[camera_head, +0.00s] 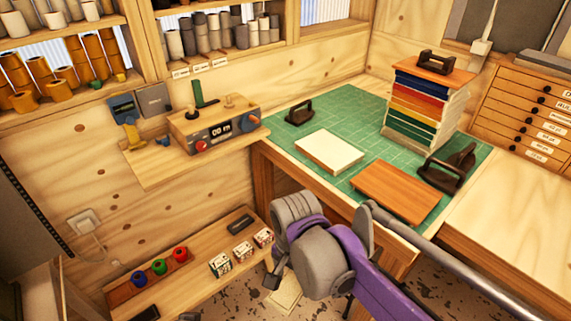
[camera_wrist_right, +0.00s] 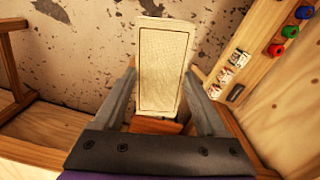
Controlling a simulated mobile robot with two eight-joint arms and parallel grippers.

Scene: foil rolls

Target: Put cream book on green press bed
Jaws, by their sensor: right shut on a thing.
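The cream book (camera_wrist_right: 160,60) is between the fingers of my right gripper (camera_wrist_right: 160,78) in the right wrist view, its flat cover facing the camera. In the head view, part of the cream book (camera_head: 285,294) shows below my right gripper (camera_head: 283,277), over the floor in front of the bench; my wrist hides the rest. The green gridded surface (camera_head: 345,105) on the bench, which I take for the press bed, is behind and above the gripper. The book is apart from it. My left gripper is not in view.
On the green surface are a white-topped block (camera_head: 330,150), a brown board (camera_head: 397,191), black handled weights (camera_head: 299,111) (camera_head: 449,168) and a tall book stack (camera_head: 425,105). A low shelf (camera_head: 185,270) with spools and small boxes stands left of the gripper.

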